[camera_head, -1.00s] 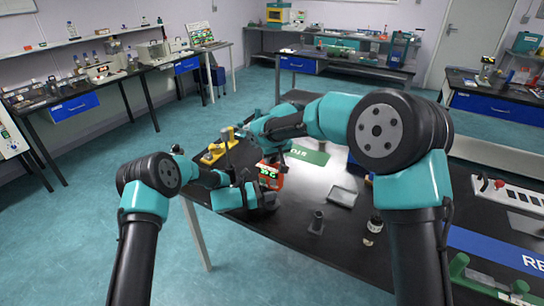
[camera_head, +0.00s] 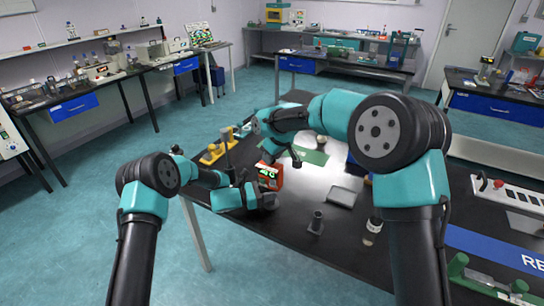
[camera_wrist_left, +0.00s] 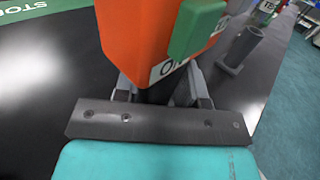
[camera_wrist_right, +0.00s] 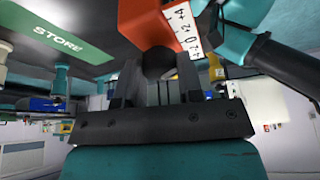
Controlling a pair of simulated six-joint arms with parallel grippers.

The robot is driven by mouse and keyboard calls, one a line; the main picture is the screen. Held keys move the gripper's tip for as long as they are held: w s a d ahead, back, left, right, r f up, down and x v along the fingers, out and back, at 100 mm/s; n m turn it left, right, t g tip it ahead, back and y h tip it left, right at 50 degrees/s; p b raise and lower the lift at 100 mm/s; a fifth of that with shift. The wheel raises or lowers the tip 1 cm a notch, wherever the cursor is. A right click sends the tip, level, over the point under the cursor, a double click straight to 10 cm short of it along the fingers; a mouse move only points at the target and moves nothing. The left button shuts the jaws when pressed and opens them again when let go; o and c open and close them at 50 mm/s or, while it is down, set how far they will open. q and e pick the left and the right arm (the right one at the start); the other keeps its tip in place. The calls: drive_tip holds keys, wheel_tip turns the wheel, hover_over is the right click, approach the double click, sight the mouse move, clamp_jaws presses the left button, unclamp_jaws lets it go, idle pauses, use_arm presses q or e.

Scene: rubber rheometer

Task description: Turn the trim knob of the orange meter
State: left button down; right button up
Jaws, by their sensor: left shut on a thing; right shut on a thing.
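In the right wrist view my right gripper (camera_wrist_right: 158,85) is shut on the dark round trim knob (camera_wrist_right: 158,62), beside a white scale with digits. The fingers partly hide the knob. I cannot tell whether the meter touches the table.
A green STORE mat (camera_head: 315,158) lies behind the meter. A yellow stand (camera_head: 214,153) is at the left edge. A grey tray (camera_head: 341,197), a dark upright holder (camera_head: 316,223) and a bottle (camera_head: 372,231) stand to the right.

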drive_tip(key=o, duration=0.9)
drive_tip(key=shift+r, duration=0.1)
drive_tip(key=v, duration=1.1)
drive_tip(key=shift+s+r, duration=0.1)
drive_tip(key=shift+r, duration=0.3)
idle(2.6)
use_arm(q)
drive_tip(key=c, duration=0.6)
unclamp_jaws()
